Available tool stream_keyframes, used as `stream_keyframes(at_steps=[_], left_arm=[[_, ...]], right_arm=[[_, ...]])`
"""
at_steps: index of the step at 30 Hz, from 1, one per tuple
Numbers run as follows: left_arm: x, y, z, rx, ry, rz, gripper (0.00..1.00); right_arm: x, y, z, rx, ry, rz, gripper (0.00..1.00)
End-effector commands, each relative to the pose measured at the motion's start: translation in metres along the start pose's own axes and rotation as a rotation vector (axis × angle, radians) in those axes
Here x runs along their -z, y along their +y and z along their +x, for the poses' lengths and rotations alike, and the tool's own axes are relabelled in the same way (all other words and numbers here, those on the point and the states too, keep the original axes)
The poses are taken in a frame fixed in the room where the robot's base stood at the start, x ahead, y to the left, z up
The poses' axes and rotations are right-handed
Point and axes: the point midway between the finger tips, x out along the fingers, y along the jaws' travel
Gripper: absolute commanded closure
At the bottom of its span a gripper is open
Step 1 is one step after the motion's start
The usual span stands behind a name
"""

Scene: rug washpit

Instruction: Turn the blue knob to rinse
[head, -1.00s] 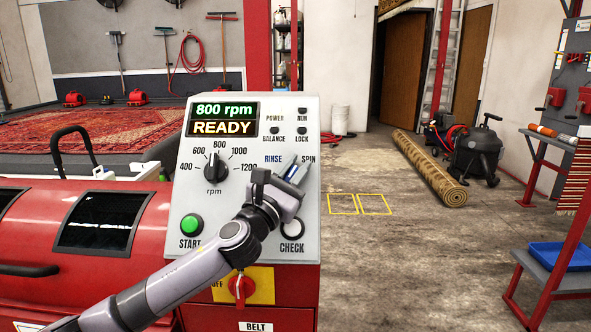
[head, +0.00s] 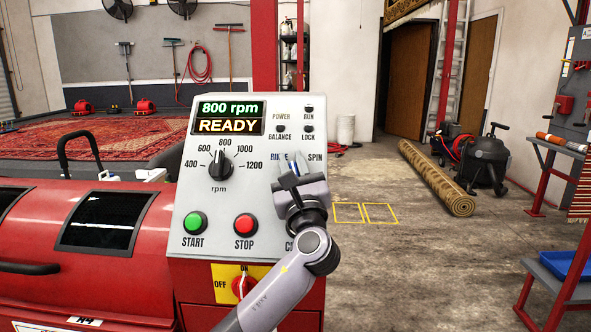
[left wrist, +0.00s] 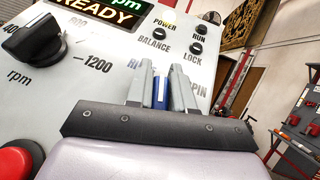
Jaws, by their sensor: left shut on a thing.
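The blue knob (left wrist: 162,86) sits on the grey control panel (head: 262,200) between the RINSE and SPIN labels, mostly hidden by my left gripper. My left gripper (head: 293,168) is shut on the knob, one finger on each side of it, as the left wrist view (left wrist: 163,90) also shows. In the head view the fingers tilt up and slightly left, and they cover part of the RINSE label. The knob's exact pointing direction is hard to tell. The display (head: 228,118) reads 800 rpm and READY. My right gripper is not in view.
The rpm dial (head: 221,167), green START button (head: 195,222) and red STOP button (head: 245,224) are left of my gripper. My arm hides most of the CHECK label. A red switch (head: 243,287) is below. Open floor lies right, with a rolled rug (head: 436,178).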

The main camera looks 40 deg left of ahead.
Motion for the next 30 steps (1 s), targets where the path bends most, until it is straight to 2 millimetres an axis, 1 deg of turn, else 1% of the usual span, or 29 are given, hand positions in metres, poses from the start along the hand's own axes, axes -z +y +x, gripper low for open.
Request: stream_keyframes(at_steps=[6, 12, 18, 30], left_arm=[[0.002, 0.0025, -0.0012, -0.132, 0.005, -0.058, 1.0], [0.002, 0.0045, -0.0015, -0.207, 0.004, -0.089, 1.0], [0.0019, 0.0059, -0.0013, -0.241, 0.004, -0.103, 1.0], [0.0019, 0.0064, -0.0012, -0.248, 0.004, -0.106, 1.0]], right_arm=[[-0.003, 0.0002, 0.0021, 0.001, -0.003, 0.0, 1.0], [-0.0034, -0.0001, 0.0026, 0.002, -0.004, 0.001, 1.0], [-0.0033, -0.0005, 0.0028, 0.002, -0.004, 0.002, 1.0], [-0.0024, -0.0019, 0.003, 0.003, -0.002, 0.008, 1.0]])
